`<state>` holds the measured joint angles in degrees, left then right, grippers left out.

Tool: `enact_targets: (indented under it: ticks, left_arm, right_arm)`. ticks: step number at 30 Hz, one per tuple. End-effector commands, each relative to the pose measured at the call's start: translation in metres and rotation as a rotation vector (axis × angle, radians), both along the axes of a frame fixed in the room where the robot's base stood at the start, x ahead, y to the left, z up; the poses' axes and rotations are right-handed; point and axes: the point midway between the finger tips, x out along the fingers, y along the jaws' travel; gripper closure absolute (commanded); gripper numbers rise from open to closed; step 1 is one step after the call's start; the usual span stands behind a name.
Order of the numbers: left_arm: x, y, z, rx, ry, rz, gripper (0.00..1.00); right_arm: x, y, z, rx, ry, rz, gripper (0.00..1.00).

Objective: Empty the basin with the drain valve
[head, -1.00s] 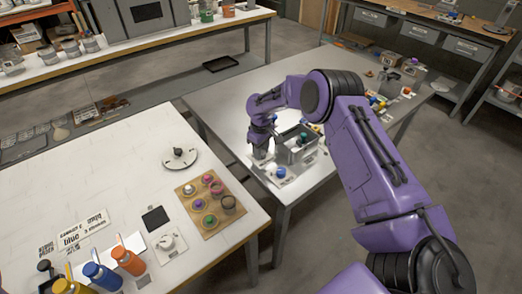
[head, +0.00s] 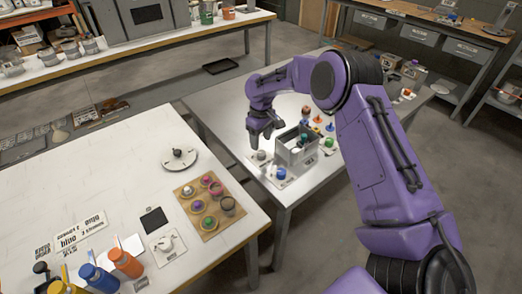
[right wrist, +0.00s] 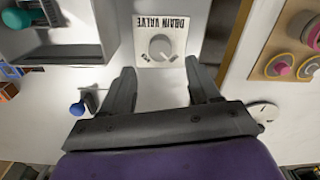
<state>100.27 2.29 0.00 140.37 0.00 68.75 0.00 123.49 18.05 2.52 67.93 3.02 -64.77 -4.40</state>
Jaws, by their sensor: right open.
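The drain valve (head: 260,155) is a round grey knob on a small white plate on the right-hand table. In the right wrist view its plate, marked DRAIN VALVE upside down, carries the knob (right wrist: 161,46); the small marks beside it are too small to read. The grey box-shaped basin (head: 285,150) stands right of the valve and also shows in the right wrist view (right wrist: 75,55). Objects with green or teal parts show inside it; I cannot tell its liquid level. My right gripper (head: 261,138) is open and empty above the valve, apart from it. My left gripper is not in view.
A blue knob (head: 281,173) sits in front of the basin, and a green knob (head: 329,142) to its right. Several small coloured items stand behind. A left table holds a cup board (head: 207,222) and bottles (head: 126,262). A floor gap separates the tables.

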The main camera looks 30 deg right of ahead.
Motion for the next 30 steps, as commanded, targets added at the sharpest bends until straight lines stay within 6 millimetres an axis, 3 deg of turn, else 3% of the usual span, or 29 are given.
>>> enact_targets:
  ticks: [3,7,24,26,30]
  left_arm:
    - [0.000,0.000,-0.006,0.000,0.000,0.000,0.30]
    - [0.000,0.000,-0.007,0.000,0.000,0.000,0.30]
    - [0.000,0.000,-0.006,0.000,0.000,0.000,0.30]
    - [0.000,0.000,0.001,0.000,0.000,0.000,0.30]
    - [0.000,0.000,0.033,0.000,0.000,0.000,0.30]
  right_arm:
    - [0.001,0.000,0.024,-0.001,-0.003,0.000,0.39]
    - [0.000,0.000,0.039,-0.001,0.000,0.001,0.39]
    - [0.000,0.000,0.045,0.000,0.001,0.000,0.39]
    - [0.000,0.000,0.051,-0.001,0.000,0.000,0.39]
    - [0.000,0.000,0.084,-0.001,0.000,0.000,0.39]
